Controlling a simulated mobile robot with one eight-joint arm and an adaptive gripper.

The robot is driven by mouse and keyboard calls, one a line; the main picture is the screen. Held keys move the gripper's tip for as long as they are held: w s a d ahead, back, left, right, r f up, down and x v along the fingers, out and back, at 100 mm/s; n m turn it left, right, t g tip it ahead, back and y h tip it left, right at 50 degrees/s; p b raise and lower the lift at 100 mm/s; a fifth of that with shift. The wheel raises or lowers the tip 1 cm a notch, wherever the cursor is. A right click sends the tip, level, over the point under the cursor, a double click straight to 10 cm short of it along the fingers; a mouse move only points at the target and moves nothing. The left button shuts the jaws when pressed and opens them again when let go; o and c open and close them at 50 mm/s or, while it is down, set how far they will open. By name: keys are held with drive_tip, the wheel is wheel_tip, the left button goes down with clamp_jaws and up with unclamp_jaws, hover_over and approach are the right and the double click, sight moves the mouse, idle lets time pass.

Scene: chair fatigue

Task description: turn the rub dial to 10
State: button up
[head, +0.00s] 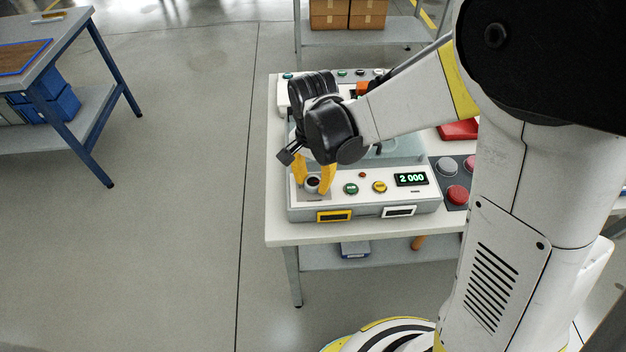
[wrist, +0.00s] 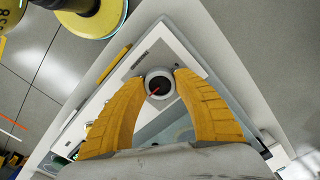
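The rub dial (head: 313,182) is a small round knob with a dark top, at the left end of the front panel of a white-topped machine (head: 340,212). In the wrist view the dial (wrist: 160,84) shows a pale rim, a dark face and a red pointer line aimed toward the lower left. My gripper (head: 312,180) points down over it, its yellow fingers on opposite sides of the dial; the fingertips (wrist: 161,76) lie close to its rim. I cannot tell whether they press on it. The dial's scale marks are not readable.
Right of the dial are a green button (head: 351,188), a yellow button (head: 380,187) and a display (head: 411,179) reading 2 000. A control box with a red button (head: 458,194) stands to the right. A blue-legged bench (head: 95,100) is at left, with open floor between.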

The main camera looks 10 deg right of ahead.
drive_tip(key=shift+n, duration=0.4)
drive_tip(key=n, duration=0.4)
drive_tip(key=shift+n, duration=0.4)
drive_tip(key=n, duration=0.6)
drive_tip(key=shift+c, duration=0.2)
drive_tip(key=n, duration=0.6)
drive_tip(key=shift+n+b, duration=0.3)
drive_tip(key=n, duration=0.5)
drive_tip(key=shift+n, duration=0.3)
drive_tip(key=o, duration=1.2)
